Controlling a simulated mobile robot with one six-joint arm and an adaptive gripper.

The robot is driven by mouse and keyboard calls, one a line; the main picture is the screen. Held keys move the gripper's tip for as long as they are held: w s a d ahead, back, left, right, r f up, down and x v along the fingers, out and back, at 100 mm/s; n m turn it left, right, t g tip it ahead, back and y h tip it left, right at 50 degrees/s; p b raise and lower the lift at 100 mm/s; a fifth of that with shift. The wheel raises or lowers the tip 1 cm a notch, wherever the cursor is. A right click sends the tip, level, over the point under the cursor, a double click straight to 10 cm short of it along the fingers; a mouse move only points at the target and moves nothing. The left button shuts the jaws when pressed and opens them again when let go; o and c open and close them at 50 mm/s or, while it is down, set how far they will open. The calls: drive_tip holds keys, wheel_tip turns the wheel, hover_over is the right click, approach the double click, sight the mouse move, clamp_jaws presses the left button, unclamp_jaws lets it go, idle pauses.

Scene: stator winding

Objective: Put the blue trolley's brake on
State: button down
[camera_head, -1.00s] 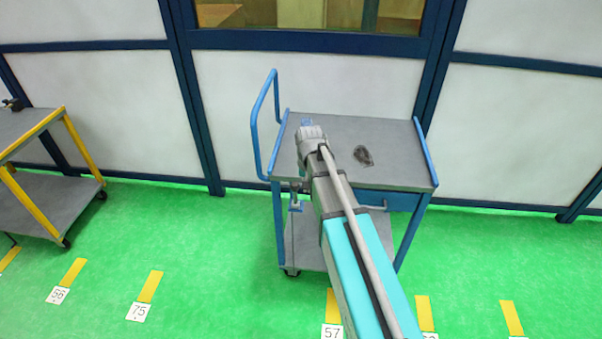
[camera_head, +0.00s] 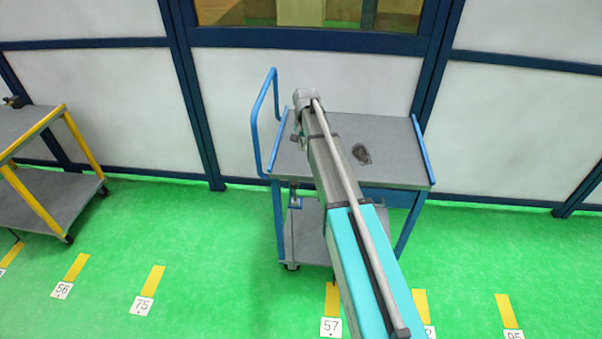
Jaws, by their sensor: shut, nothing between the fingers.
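The blue trolley (camera_head: 390,150) stands at the middle against the wall, with a grey top, a lower shelf and a tall blue push handle (camera_head: 256,125) on its left. My arm reaches over the trolley's left part. My gripper (camera_head: 297,139) shows small and partly hidden beside my arm, above the left of the top. It is shut and empty, apart from the rod.
A dark flat object (camera_head: 361,154) lies on the trolley's top. A yellow-framed trolley (camera_head: 40,190) stands at the far left. The green floor (camera_head: 190,240) between the two trolleys is clear, with yellow marks and number tags. The panelled wall (camera_head: 120,100) closes the back.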

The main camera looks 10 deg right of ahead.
sight(301, 174)
drive_tip(key=shift+f, duration=0.15)
drive_tip(key=f+b, duration=0.6)
drive_tip(key=b, duration=0.1)
drive_tip(key=f+b, duration=0.3)
drive_tip(key=f, duration=0.1)
drive_tip(key=shift+s+a, duration=0.15)
drive_tip(key=shift+a, duration=0.15)
drive_tip(key=shift+s+a+f+b, duration=0.15)
drive_tip(key=shift+s+a, duration=0.15)
drive_tip(key=shift+s, duration=0.25)
drive_tip(key=shift+s+a+b, duration=0.1)
drive_tip(key=shift+s+a, duration=0.25)
drive_tip(key=shift+s, duration=0.25)
drive_tip(key=shift+s+a+f+b, duration=0.15)
drive_tip(key=shift+s+a, duration=0.15)
drive_tip(key=shift+s, duration=0.25)
